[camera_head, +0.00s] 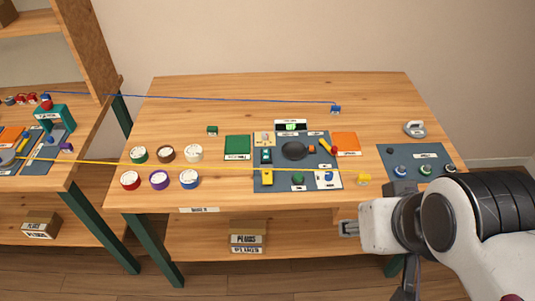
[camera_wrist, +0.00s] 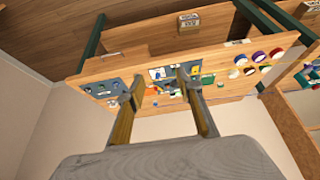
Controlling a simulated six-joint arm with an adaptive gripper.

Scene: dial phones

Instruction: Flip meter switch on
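A dark grey panel (camera_head: 315,182) lies in the middle of the table and carries a round black dial (camera_head: 294,150) and several small coloured parts. A small device with a lit green display (camera_head: 291,127) stands at its back edge. Labels are too small to read, so I cannot tell which part is the meter switch. The wrist view is upside down and shows the panel partly behind my fingers. My gripper (camera_wrist: 160,84) is open with nothing between its fingers, apart from the table. In the head view my arm is at the front right, off the table edge.
Several round coloured containers (camera_head: 160,180) stand left of the panel. A second grey panel with knobs (camera_head: 417,150) lies at the right, a grey device (camera_head: 414,128) behind it. Blue (camera_head: 200,98) and yellow (camera_head: 200,164) cables cross leftward to another table. The back of the table is mostly clear.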

